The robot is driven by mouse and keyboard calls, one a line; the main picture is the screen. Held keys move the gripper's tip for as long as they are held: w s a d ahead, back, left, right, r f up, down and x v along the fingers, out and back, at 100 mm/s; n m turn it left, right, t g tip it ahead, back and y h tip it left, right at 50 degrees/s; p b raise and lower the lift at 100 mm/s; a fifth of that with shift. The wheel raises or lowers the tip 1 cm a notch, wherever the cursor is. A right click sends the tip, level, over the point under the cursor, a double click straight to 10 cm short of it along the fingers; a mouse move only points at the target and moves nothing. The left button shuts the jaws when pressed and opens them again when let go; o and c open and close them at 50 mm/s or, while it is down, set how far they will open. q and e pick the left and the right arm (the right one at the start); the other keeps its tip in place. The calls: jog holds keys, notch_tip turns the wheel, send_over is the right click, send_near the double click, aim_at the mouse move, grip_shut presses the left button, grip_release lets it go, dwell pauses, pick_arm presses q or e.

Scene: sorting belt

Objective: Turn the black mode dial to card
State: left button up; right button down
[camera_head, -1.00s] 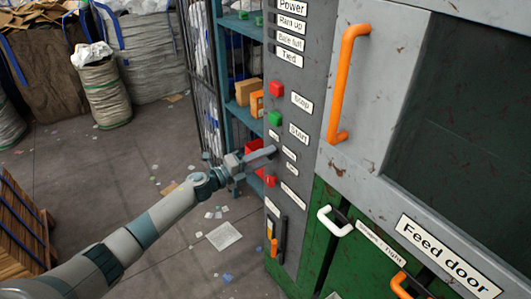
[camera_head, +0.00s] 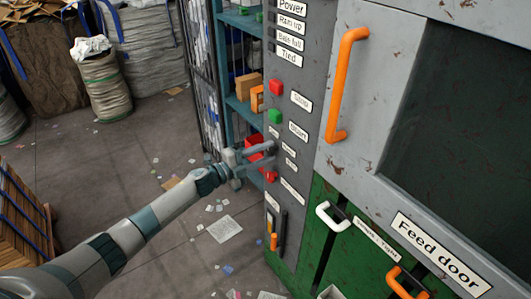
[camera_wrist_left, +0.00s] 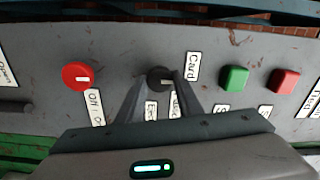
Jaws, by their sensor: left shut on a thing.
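The black mode dial (camera_wrist_left: 160,77) sits on the grey control panel, between the fingertips of my left gripper (camera_wrist_left: 158,84) in the left wrist view. The fingers are shut on it. A white mark shows on its face, but its exact pointing is unclear. The "Card" label (camera_wrist_left: 193,65) is just right of the dial there. Other labels beside it are partly covered by the fingers. In the head view, my left gripper (camera_head: 268,154) reaches the panel (camera_head: 306,130) from the left, and the fingers hide the dial. My right gripper is not in view.
A red knob (camera_wrist_left: 77,76) sits left of the dial in the wrist view; a green button (camera_wrist_left: 234,78) and a red button (camera_wrist_left: 283,82) sit right. An orange handle (camera_head: 346,85) and white handle (camera_head: 333,219) project from the machine. Floor behind my arm holds scattered scraps.

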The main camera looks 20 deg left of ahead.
pick_arm(q)
jog(key=o, duration=1)
jog(key=shift+s+a, duration=0.1)
jog(key=shift+b+v, duration=2.35)
jog(key=shift+v, duration=6.25)
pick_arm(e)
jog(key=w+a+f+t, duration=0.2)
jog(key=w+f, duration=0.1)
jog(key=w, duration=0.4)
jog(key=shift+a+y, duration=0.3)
pick_arm(q)
jog(key=shift+f, duration=0.1)
